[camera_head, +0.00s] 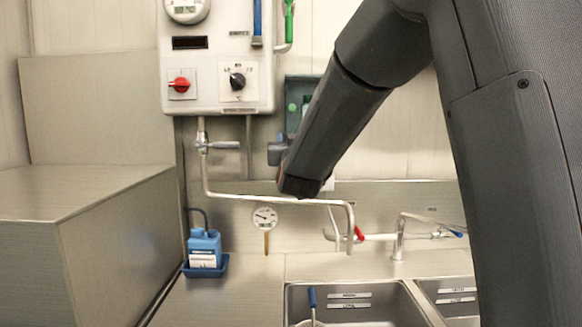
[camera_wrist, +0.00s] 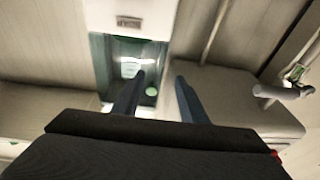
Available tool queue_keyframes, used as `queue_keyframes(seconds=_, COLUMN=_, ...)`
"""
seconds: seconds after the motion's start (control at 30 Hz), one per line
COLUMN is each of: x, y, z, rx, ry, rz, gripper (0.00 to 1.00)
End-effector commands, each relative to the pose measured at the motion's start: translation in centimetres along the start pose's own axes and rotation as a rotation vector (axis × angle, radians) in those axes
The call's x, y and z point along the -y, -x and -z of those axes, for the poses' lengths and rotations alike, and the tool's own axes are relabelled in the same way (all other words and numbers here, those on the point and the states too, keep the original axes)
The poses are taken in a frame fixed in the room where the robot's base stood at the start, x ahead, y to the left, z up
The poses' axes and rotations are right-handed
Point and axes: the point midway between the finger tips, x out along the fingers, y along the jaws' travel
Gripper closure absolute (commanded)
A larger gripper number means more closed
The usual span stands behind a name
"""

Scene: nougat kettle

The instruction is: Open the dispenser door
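The dispenser looks to be the teal wall unit with a green dot (camera_head: 293,108), partly hidden behind my arm in the head view. In the wrist view, which appears upside down, its teal casing (camera_wrist: 103,62) surrounds a glossy face with a pale glare and a green dot. A white part with a dark label (camera_wrist: 130,22) adjoins it. I cannot tell how far its door is open. My gripper (camera_wrist: 160,77) is open, its two dark blue fingers apart with nothing visible between them. One finger overlaps the dispenser face; the other is beside the casing. Contact is unclear.
A white control box (camera_head: 218,60) with a red knob and a black knob hangs left of the dispenser. A metal pipe (camera_head: 240,197) with a valve handle runs below. A steel block fills the left.

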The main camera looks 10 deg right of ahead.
Motion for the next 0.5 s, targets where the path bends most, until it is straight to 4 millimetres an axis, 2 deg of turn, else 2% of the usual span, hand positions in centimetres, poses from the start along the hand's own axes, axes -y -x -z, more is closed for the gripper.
queue_keyframes(seconds=0.1, x=0.1, y=0.8, z=-2.0, rx=0.07, ry=0.0, rz=0.021, gripper=0.61)
queue_keyframes(seconds=0.3, x=0.3, y=2.0, z=-4.8, rx=0.166, ry=0.002, rz=0.048, gripper=0.61)
queue_keyframes(seconds=0.5, x=0.3, y=2.7, z=-6.3, rx=0.218, ry=0.002, rz=0.061, gripper=0.61)
